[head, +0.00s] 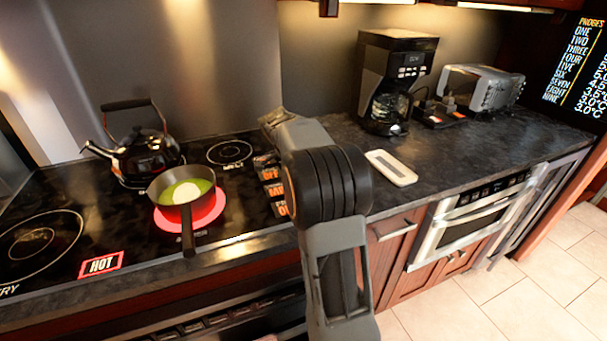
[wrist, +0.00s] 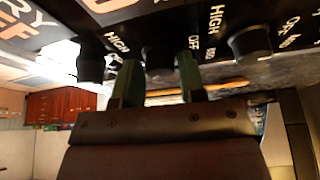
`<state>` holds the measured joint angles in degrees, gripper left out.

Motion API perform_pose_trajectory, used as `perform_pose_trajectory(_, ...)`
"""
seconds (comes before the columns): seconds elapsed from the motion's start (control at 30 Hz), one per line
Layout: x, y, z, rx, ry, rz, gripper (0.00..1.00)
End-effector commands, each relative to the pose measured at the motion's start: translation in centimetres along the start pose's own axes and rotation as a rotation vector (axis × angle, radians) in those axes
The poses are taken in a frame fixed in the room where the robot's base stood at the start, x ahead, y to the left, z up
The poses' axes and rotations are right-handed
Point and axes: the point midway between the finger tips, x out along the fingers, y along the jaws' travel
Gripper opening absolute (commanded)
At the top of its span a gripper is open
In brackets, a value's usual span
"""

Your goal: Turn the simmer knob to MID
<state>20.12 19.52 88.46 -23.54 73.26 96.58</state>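In the wrist view, a dark round knob (wrist: 159,60) sits on the black control panel between my gripper's (wrist: 160,72) two green fingers. The fingers stand apart, one on each side of it, and the gap at their tips looks about as wide as the knob. I cannot tell whether they touch it. HIGH and OFF labels are beside it. No word SIMMER or MID is readable in that view, and the knob's pointer is hidden. In the head view, my arm hides the gripper and knobs. Orange signs (head: 270,173) by the cooktop read OFF and, partly covered, MID.
Other knobs stand left (wrist: 90,66) and right (wrist: 250,42) of the fingers. A pot with green contents (head: 183,205) sits on a glowing burner beside a HOT sign (head: 101,264). A kettle (head: 145,158) stands behind. A coffee maker (head: 390,75) and toaster (head: 482,88) are at right.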

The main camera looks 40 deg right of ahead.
Motion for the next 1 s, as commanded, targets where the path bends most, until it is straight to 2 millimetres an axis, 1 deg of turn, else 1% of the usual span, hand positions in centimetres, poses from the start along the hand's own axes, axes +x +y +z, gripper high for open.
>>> perform_pose_trajectory(0.03, 0.0, 0.0, 0.0, 0.000, 0.000, 0.000, 0.42)
perform_pose_trajectory(0.17, 0.0, 0.0, 0.0, -0.001, 0.000, 0.000, 0.55)
perform_pose_trajectory(0.2, 0.0, 0.0, 0.0, -0.001, 0.000, -0.001, 0.56)
perform_pose_trajectory(0.43, -0.1, 0.0, 0.0, -0.001, 0.000, -0.001, 0.56)
perform_pose_trajectory(0.53, -0.8, 0.0, 0.0, -0.001, 0.000, -0.003, 0.56)
perform_pose_trajectory(0.67, -2.8, -0.1, 0.0, -0.001, 0.000, -0.005, 0.56)
perform_pose_trajectory(1.0, -9.7, -0.1, 0.0, -0.001, -0.001, -0.004, 0.56)
